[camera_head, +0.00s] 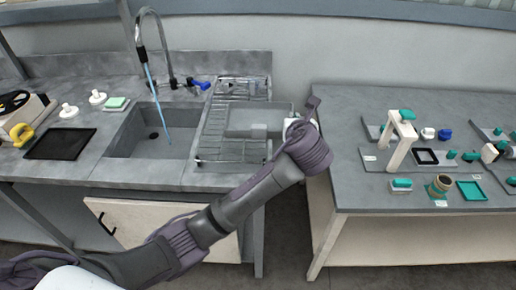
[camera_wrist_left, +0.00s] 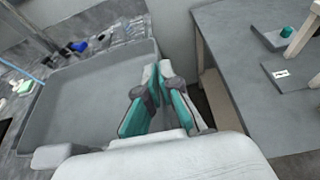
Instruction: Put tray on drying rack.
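The grey tray (camera_head: 270,112) is over the right part of the wire drying rack (camera_head: 212,128), its right end reaching past the rack's side. I cannot tell whether it rests fully on the wires. My left gripper (camera_head: 292,128) is at the tray's right end, mostly hidden by my own wrist. In the left wrist view the tray (camera_wrist_left: 85,100) fills the left side, and the teal-padded fingers of the left gripper (camera_wrist_left: 158,72) close around its near rim, one on each side. My right gripper is not in view.
The sink (camera_head: 150,135) with its tap (camera_head: 160,45) is left of the rack. A black mat (camera_head: 60,144) lies on the counter further left. A second table (camera_head: 345,150) with several fixtures stands right, across a gap.

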